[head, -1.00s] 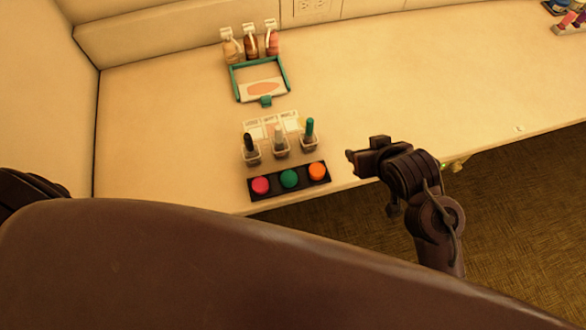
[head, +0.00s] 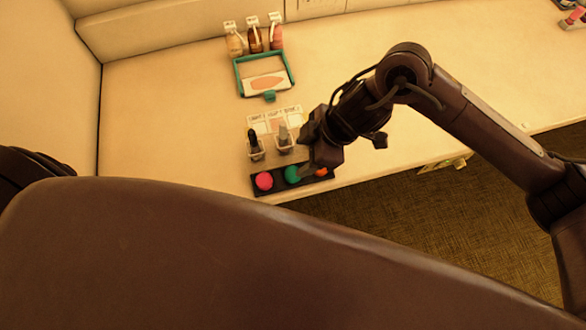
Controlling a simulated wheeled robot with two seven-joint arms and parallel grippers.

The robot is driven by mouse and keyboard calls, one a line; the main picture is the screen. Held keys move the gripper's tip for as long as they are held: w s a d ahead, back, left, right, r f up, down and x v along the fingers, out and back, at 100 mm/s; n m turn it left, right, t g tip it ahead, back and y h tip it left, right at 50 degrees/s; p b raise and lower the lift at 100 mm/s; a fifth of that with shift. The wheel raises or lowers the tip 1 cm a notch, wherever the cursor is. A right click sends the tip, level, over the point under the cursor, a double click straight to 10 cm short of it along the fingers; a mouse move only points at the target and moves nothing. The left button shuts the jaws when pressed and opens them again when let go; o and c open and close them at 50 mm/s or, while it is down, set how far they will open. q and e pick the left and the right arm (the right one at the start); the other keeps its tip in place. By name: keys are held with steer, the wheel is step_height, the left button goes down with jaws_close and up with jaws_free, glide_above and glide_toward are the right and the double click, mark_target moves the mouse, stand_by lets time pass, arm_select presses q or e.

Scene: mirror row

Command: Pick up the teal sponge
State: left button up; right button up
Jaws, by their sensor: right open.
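The teal sponge (head: 291,174) is the round middle pad in a black tray (head: 277,187) at the counter's front edge. A pink-red round pad (head: 264,181) sits to its left. An orange pad (head: 322,172) to its right is partly covered by my gripper. My right gripper (head: 307,166) is open, pointing down over the tray's right half, close beside the teal sponge. I cannot tell whether it touches the sponge. My left gripper is out of view; only part of that arm shows at the left edge.
Small cups with a dark-handled (head: 254,145) and a grey-handled (head: 284,138) item stand behind the tray. A labelled card (head: 270,119), a teal-framed stand (head: 265,74) and several bottles (head: 254,40) are farther back. The counter (head: 180,110) is clear to the left.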

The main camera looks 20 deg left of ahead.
mark_target(292, 171)
steer(key=shift+w+d+f+h, duration=0.15)
steer(key=shift+d+f+h, duration=0.25)
steer(key=shift+d, duration=0.35)
steer(key=x, duration=0.4)
steer(key=a+p+x, duration=0.1)
steer(key=x, duration=0.2)
steer(key=shift+s+r, duration=0.1)
steer(key=shift+s, duration=0.25)
steer(key=c, duration=1)
